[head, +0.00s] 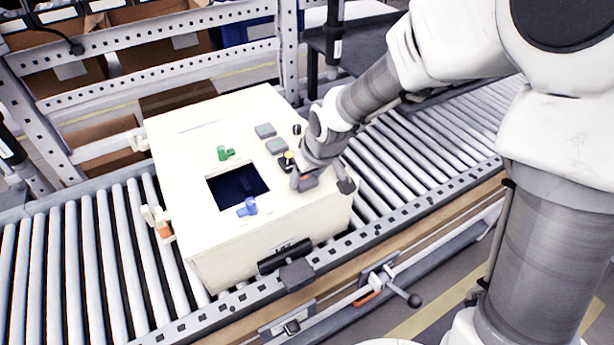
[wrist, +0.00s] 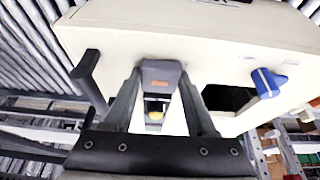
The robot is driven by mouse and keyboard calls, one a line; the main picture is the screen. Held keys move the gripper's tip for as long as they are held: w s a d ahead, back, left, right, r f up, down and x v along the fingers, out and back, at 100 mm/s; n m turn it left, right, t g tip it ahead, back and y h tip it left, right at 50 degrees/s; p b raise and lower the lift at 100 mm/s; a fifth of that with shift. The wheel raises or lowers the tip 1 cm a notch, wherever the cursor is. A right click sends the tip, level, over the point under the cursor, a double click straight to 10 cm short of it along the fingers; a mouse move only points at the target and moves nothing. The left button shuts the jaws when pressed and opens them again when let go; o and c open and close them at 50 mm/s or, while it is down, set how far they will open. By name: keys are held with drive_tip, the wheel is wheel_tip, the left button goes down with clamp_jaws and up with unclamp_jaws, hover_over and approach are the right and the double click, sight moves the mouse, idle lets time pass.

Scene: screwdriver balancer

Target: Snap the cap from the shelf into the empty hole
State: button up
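A cream box (head: 190,150) sits on the roller conveyor. A dark rectangular opening (head: 235,187) is in its top, and it also shows in the wrist view (wrist: 225,97). My gripper (head: 322,182) is over the right part of the box. In the wrist view its two dark fingers (wrist: 161,85) stand apart. A dark grey block with an orange mark (wrist: 163,72) shows between them; whether they press on it is unclear. A yellow round part (wrist: 155,115) shows below the block. I cannot tell which piece is the cap, nor pick out the shelf or a smaller empty hole.
A blue piece (head: 247,207) is at the opening's front edge, a green piece (head: 225,153) behind it. Grey square pads (head: 265,130) are near my gripper. A black handle (head: 285,255) is on the box's front. Metal racking (head: 150,40) stands behind. Rollers (head: 90,250) at left are clear.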

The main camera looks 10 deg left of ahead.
drive_tip(key=o, duration=0.4)
drive_tip(key=shift+s+d+f, duration=0.25)
drive_tip(key=shift+f, duration=0.3)
drive_tip(key=shift+s+d+f, duration=0.2)
drive_tip(key=shift+s+f, duration=0.05)
drive_tip(key=shift+f, duration=0.25)
drive_tip(key=shift+r+g+p, duration=0.3)
drive_tip(key=shift+r+p, duration=0.55)
drive_tip(key=shift+p, duration=0.15)
drive_tip(key=shift+a+p+v, duration=0.15)
drive_tip(key=shift+p+v, duration=2.7)
drive_tip(key=shift+v, duration=0.05)
drive_tip(key=shift+a+p+v, duration=0.15)
drive_tip(key=shift+p+v, duration=2.7)
drive_tip(key=shift+a+p+v, duration=0.15)
drive_tip(key=shift+p+v, duration=2.7)
drive_tip(key=shift+v, duration=0.05)
drive_tip(key=shift+w+r, duration=0.1)
drive_tip(key=shift+r, duration=0.05)
